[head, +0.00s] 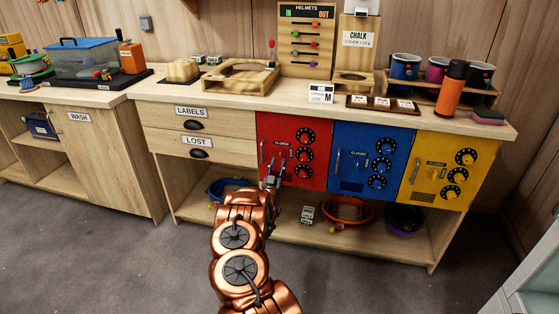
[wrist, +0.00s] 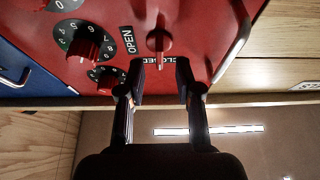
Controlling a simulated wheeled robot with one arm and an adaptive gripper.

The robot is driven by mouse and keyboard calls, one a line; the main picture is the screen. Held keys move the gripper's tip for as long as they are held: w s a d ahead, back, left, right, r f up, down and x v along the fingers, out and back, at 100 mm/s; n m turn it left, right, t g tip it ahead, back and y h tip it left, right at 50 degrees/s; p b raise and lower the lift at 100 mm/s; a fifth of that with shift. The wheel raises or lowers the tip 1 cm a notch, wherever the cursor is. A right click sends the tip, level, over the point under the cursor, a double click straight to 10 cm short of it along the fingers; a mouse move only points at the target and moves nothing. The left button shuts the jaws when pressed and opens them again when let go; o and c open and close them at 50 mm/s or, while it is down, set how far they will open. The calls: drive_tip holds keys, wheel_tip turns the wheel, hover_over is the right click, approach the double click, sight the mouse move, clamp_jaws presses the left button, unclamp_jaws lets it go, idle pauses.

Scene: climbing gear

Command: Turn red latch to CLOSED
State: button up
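The red latch (wrist: 159,40) is on the red locker door (wrist: 200,20), which also shows in the head view (head: 309,135). In the wrist view its lever stands vertical, lower end close to the upside-down word CLOSED, with the word OPEN to its left. My gripper (wrist: 160,78) is open, with one finger on each side of the CLOSED label, just below the lever's tip. I cannot tell whether a finger touches the lever. In the head view my gripper (head: 273,177) is in front of the red door's lower part, and the latch is too small to read.
Black numbered dials (wrist: 84,42) with red knobs are left of the latch in the wrist view. Blue (head: 372,160) and yellow (head: 449,170) doors are to the right in the head view. An open shelf (head: 365,236) with coiled gear is below. The front floor is clear.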

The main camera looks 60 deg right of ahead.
drive_tip(key=v, duration=0.8)
drive_tip(key=shift+a+f, duration=0.1)
drive_tip(key=shift+a, duration=0.05)
idle(0.5)
